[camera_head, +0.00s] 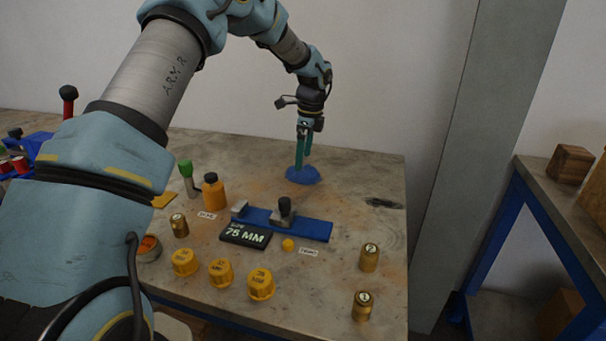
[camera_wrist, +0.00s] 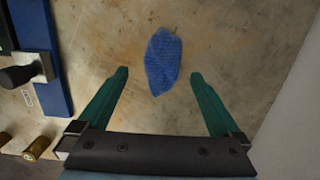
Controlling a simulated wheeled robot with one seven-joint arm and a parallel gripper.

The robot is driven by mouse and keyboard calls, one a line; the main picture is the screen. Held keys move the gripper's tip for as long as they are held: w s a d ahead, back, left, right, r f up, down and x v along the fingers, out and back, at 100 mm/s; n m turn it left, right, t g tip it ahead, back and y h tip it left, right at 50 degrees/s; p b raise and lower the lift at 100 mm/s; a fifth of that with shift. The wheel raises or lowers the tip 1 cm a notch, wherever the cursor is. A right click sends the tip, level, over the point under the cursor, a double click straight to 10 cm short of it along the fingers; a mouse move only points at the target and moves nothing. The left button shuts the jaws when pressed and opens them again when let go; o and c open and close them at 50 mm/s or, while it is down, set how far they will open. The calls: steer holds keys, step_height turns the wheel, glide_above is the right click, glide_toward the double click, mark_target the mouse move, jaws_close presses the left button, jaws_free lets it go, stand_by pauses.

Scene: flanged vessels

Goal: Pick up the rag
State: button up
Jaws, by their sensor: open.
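The rag (camera_head: 303,175) is a small blue crumpled cloth lying on the table toward its back edge. In the wrist view the rag (camera_wrist: 162,62) lies flat on the worn surface, beyond and between the fingertips. My gripper (camera_head: 302,164) points down over the rag in the head view, its green fingers at or just above it; contact is not clear there. In the wrist view my gripper (camera_wrist: 159,73) is open, its two green fingers wide apart on either side of the rag, with nothing between them.
A blue fixture (camera_head: 315,230) with metal blocks stands in front of the rag. A black 75 MM sign (camera_head: 246,235), an orange bottle (camera_head: 213,192), yellow caps (camera_head: 221,272) and brass weights (camera_head: 369,257) stand nearer. The table (camera_head: 365,175) is clear right of the rag.

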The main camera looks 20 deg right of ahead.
mark_target(303, 169)
steer(key=f+p, duration=0.1)
steer(key=f, duration=0.4)
steer(key=shift+w, duration=0.2)
steer(key=shift+c, duration=0.2)
steer(key=c, duration=1.4)
